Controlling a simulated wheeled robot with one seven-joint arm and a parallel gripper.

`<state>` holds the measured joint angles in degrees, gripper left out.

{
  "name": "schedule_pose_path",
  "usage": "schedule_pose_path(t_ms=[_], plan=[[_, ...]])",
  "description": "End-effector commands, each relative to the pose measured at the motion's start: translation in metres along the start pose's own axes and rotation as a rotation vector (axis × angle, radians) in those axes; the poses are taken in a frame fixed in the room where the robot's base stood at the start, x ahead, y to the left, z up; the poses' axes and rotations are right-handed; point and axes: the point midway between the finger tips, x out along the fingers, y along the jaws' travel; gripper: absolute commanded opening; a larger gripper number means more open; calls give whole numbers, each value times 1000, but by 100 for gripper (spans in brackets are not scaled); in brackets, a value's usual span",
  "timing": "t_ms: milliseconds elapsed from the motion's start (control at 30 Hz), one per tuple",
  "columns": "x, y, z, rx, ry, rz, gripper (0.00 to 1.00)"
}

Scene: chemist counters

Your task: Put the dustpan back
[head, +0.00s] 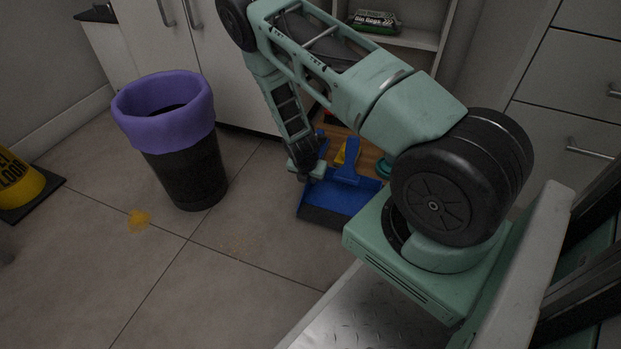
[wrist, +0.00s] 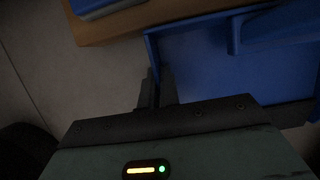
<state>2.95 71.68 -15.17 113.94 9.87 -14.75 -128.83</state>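The blue dustpan (head: 338,203) is low down beside the cabinets in the head view, its wide mouth toward me and its handle pointing back. My gripper (head: 306,174) reaches down to the dustpan's left side. In the wrist view my two gripper fingers (wrist: 158,88) are close together at the side wall of the dustpan (wrist: 200,65), which seems to be pinched between them. The tips are dark. Whether the dustpan rests on the floor or hangs just above it, I cannot tell.
A wooden board (head: 368,157) lies behind the dustpan, with a yellow item (head: 341,154) on it. A black bin (head: 184,172) with a purple liner stands left. A yellow spill (head: 138,220) marks the floor. A yellow floor sign (head: 18,182) is far left. The front-left floor is clear.

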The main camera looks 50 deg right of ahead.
Motion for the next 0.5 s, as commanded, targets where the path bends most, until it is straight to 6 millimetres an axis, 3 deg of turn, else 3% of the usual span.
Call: schedule_pose_path(t_ms=[500], plan=[[7, 0, -2, -1, -1, 0, 0]])
